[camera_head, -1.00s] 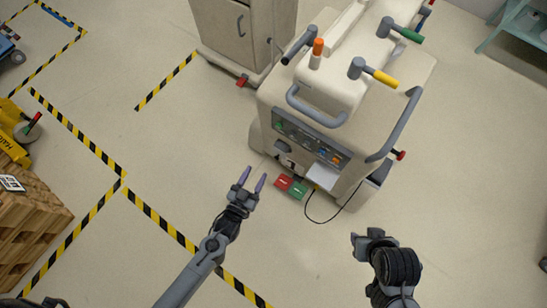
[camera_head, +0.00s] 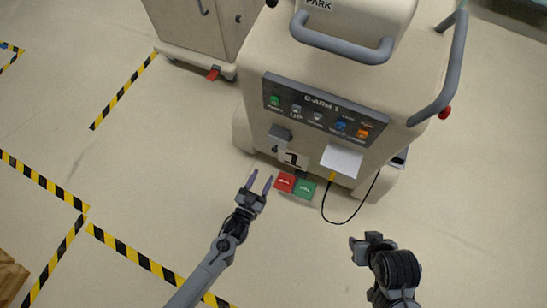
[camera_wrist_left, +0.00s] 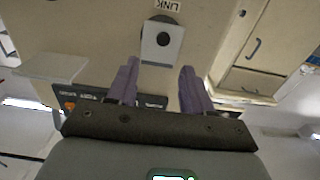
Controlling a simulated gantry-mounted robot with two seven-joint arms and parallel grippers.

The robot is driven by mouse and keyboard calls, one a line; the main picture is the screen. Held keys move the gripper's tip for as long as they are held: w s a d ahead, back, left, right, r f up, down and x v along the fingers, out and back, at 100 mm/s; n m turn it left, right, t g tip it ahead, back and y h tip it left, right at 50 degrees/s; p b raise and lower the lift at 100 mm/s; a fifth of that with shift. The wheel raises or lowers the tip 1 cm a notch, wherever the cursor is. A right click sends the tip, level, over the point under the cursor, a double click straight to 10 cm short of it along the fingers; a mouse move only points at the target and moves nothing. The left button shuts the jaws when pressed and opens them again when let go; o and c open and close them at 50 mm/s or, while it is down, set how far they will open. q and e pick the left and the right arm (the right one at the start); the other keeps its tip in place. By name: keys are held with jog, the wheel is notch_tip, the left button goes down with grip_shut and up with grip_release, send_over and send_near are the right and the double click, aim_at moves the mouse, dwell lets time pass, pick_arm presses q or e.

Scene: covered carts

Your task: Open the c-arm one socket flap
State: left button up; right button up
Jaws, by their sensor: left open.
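The C-arm 1 cart (camera_head: 330,85) stands ahead with its labelled control panel (camera_head: 318,117) facing me. A small grey socket flap (camera_head: 280,134) sticks out below the panel's left end. In the left wrist view it shows as a grey plate (camera_wrist_left: 162,42) with a dark round spot, near an upside-down LINK label. My left gripper (camera_head: 260,182) is open and empty, below the flap in the head view and apart from it. Its purple fingertips (camera_wrist_left: 160,75) lie either side of the flap's line in the wrist view. My right gripper (camera_head: 366,241) is at lower right; its fingers are unclear.
A white plate (camera_head: 342,160) juts from the cart's front, with a black cable (camera_head: 338,222) looping to the floor. Red (camera_head: 285,182) and green (camera_head: 305,188) pedals sit below. A cabinet (camera_head: 200,35) stands behind at left. Open floor lies in front.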

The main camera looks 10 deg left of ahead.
aim_at(274, 151)
pick_arm(q)
jog(key=b+x, duration=0.1)
jog(key=x, duration=0.2)
jog(key=b+x, duration=0.2)
jog(key=x, duration=0.1)
jog(key=b+x, duration=0.1)
jog(key=x, duration=0.2)
jog(key=shift+w+a+f+b, duration=0.2)
jog(key=shift+w+f+b, duration=0.1)
jog(key=shift+w, duration=0.2)
jog(key=shift+w+d+r, duration=0.15)
jog(key=shift+w+d, duration=0.05)
jog(key=shift+w, duration=0.25)
jog(key=shift+c, duration=0.3)
grip_shut()
